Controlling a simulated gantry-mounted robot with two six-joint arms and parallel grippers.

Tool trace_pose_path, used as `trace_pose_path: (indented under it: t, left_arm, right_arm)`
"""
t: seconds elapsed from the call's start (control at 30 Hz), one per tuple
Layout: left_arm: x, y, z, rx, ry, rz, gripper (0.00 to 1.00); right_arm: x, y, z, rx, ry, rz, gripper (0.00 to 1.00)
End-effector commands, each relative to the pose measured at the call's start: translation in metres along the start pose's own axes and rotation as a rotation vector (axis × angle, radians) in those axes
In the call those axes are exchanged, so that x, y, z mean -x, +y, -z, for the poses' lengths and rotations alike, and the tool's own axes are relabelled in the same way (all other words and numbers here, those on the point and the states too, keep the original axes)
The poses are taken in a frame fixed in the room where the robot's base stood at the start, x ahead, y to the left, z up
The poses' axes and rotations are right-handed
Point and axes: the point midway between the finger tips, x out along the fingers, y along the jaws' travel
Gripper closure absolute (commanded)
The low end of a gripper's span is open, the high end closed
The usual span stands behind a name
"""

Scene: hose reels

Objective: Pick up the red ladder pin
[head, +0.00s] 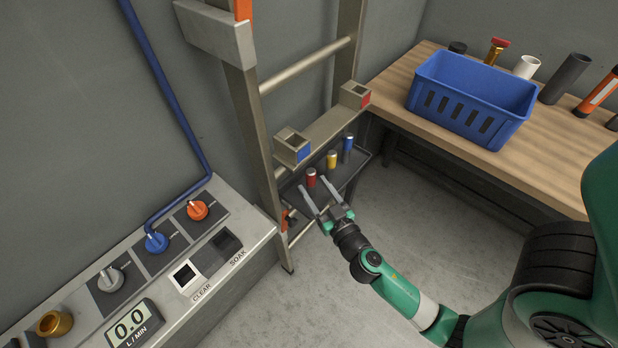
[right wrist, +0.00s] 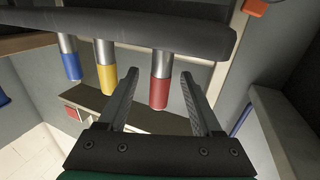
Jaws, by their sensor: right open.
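The red ladder pin (head: 311,179) has a silver end and a red body, and stands in a dark rack (head: 356,170) at the ladder's foot. In the right wrist view the red pin (right wrist: 160,93) shows between the two fingers of my right gripper (right wrist: 159,76), with a gap on each side. My right gripper (head: 312,185) is open and empty, its fingers reaching up to the red pin in the head view. A yellow pin (head: 332,160) and a blue pin (head: 347,147) stand beside it in the rack. My left gripper is not in view.
The ladder (head: 262,130) bears square sockets marked blue (head: 303,154) and red (head: 366,99) above the rack. A wooden bench (head: 540,165) with a blue basket (head: 455,116) stands to the right. A control panel (head: 262,228) with knobs is at the left.

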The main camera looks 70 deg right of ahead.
Motion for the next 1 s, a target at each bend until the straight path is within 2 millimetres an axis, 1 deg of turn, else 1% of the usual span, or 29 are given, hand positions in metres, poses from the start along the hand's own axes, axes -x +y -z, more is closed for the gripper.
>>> trace_pose_path:
  t: [0.03, 0.17, 0.27, 0.4, 0.53, 0.6, 0.77, 0.8, 0.87, 1.0]
  left_arm:
    - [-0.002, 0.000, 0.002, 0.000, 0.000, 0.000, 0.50]
    - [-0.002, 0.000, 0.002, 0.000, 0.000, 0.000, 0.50]
    - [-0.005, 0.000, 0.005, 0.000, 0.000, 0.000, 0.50]
    - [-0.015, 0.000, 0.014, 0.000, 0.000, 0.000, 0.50]
    - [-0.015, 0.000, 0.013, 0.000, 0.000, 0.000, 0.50]
    - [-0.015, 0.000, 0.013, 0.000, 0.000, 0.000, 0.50]
    - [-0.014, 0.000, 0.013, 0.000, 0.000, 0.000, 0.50]
    - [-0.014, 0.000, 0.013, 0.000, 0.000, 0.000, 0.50]
    - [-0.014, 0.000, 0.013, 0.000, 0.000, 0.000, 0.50]
    - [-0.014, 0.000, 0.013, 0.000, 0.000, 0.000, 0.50]
  right_arm:
    - [-0.005, 0.001, 0.001, 0.000, 0.000, -0.001, 0.33]
    - [-0.009, 0.000, 0.000, 0.000, 0.000, 0.001, 0.33]
    - [-0.015, -0.001, 0.004, 0.000, 0.000, 0.000, 0.33]
    - [-0.039, -0.003, 0.013, -0.001, 0.001, -0.001, 0.33]
    - [-0.057, -0.003, 0.009, -0.001, 0.001, 0.000, 0.33]
    - [-0.060, -0.003, 0.008, 0.000, 0.000, 0.000, 0.33]
    - [-0.060, -0.003, 0.008, 0.000, 0.000, 0.001, 0.33]
    - [-0.060, -0.003, 0.008, 0.000, 0.000, 0.001, 0.37]
    - [-0.060, -0.003, 0.008, 0.000, 0.000, 0.001, 0.48]
    - [-0.060, -0.003, 0.008, 0.000, 0.000, 0.001, 0.73]
